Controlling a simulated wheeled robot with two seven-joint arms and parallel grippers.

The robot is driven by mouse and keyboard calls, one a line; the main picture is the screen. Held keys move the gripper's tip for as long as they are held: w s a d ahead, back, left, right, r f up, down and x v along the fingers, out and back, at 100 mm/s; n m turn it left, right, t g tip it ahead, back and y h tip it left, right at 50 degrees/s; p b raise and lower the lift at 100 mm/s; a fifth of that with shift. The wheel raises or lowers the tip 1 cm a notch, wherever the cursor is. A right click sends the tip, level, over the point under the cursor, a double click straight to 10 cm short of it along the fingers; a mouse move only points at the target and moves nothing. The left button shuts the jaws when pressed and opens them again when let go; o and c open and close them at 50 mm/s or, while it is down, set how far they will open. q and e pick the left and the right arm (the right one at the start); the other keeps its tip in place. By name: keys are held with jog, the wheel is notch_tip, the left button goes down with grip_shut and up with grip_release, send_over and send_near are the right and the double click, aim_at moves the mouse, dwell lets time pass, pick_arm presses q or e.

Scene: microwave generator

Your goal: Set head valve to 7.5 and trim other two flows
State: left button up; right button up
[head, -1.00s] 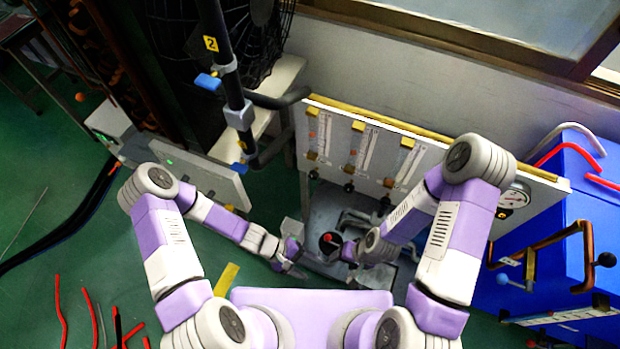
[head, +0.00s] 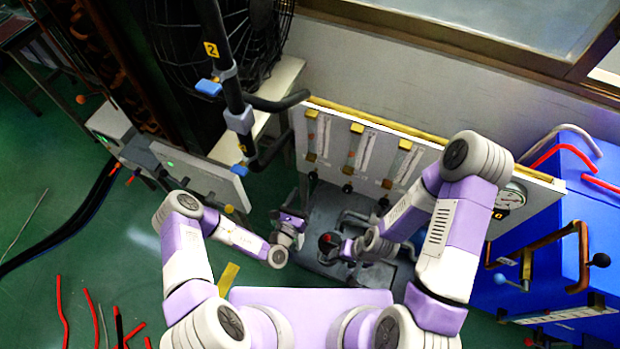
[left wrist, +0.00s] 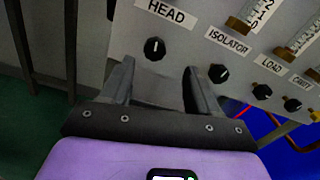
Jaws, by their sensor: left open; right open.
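The upright panel (head: 330,165) carries a row of flow tubes with black valve knobs below them. In the left wrist view the HEAD knob (left wrist: 154,49) has a white mark pointing about straight up. The ISOLATOR knob (left wrist: 218,73), LOAD knob (left wrist: 262,91) and a further knob (left wrist: 292,104) follow to the right. My left gripper (head: 290,218) is open and empty below the panel's left part; in the left wrist view its fingers (left wrist: 158,68) are spread either side of the HEAD knob's line, apparently short of it. My right gripper (head: 348,250) is open, low in front of the panel.
A dark round fitting with a red top (head: 328,241) stands beside my right gripper on a grey base (head: 322,205). A round gauge (head: 512,197) is at the panel's right end, near a blue cabinet (head: 555,210). Dark pipework (head: 240,118) rises at the left.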

aim_at(311, 178)
pick_arm(q)
jog(key=x, duration=0.2)
jog(key=b+x, duration=0.1)
jog(key=x, duration=0.2)
jog(key=b+x, duration=0.1)
jog(key=x, duration=0.1)
jog(key=shift+w+a, duration=0.2)
jog(key=shift+w, duration=0.15)
